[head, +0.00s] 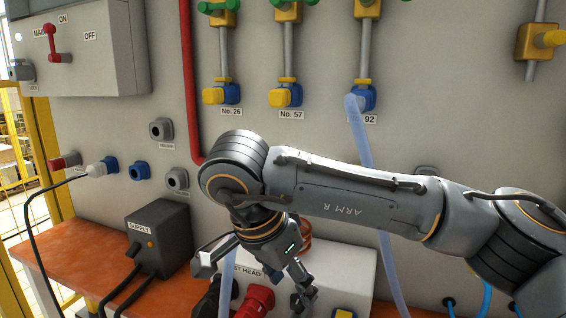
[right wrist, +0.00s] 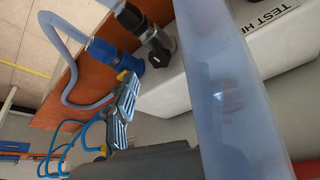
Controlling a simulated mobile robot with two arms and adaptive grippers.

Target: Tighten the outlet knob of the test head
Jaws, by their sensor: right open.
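The white test head (head: 348,268) stands on the orange bench, its label partly covered by my right arm. In the right wrist view, a dark knob (right wrist: 158,58) sits on a metal fitting at the test head's side. A blue connector (right wrist: 112,54) with a pale hose is beside it. I take this knob for the outlet knob; I cannot make it out in the head view. My right gripper (head: 303,288) is open in front of the test head. In the right wrist view its ridged fingers (right wrist: 122,110) are near the knob, apparently apart from it and holding nothing. My left gripper is not in view.
A pale blue hose (head: 368,150) hangs from the No. 92 valve behind my right arm; it crosses close in the right wrist view (right wrist: 225,90). A red plug (head: 257,299) is at the test head's front. The dark supply box (head: 158,238) stands to the left.

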